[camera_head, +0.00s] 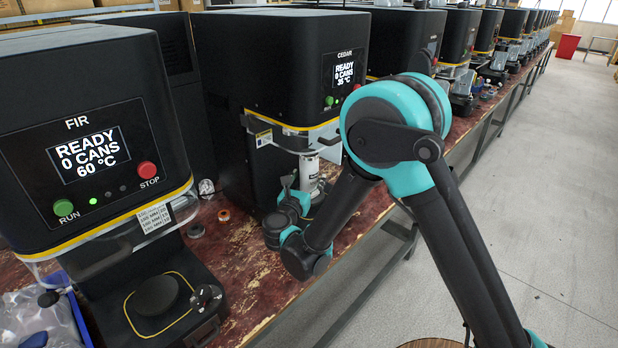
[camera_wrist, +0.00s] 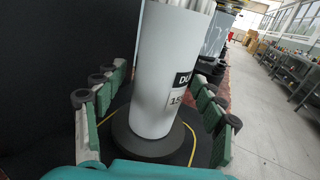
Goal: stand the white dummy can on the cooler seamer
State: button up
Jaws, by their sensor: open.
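The white dummy can (camera_wrist: 165,70) stands upright on the round black lifter plate (camera_wrist: 140,145) of a seamer, inside the yellow outline, in the wrist view. A partly hidden dark label shows on its right side. My gripper (camera_wrist: 157,105) is open, with one finger on each side of the can and gaps between. In the head view the can (camera_head: 309,172) is under the head of the CEDAR seamer (camera_head: 280,65), partly hidden by my gripper (camera_head: 300,195). CEDAR's screen reads about 35 °C. The FIR seamer (camera_head: 90,120) reads 60 °C, and its plate (camera_head: 155,296) is empty.
More seamers (camera_head: 405,40) stand along the red-brown bench (camera_head: 255,270). Small round parts (camera_head: 195,230) lie between FIR and CEDAR. A bag of clear plastic (camera_head: 35,318) lies at lower left. The aisle floor (camera_head: 530,200) at right is clear; a red bin (camera_head: 568,46) stands far off.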

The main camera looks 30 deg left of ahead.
jog(key=s+d, duration=0.2)
jog(key=s, duration=0.8)
jog(key=shift+s, duration=0.3)
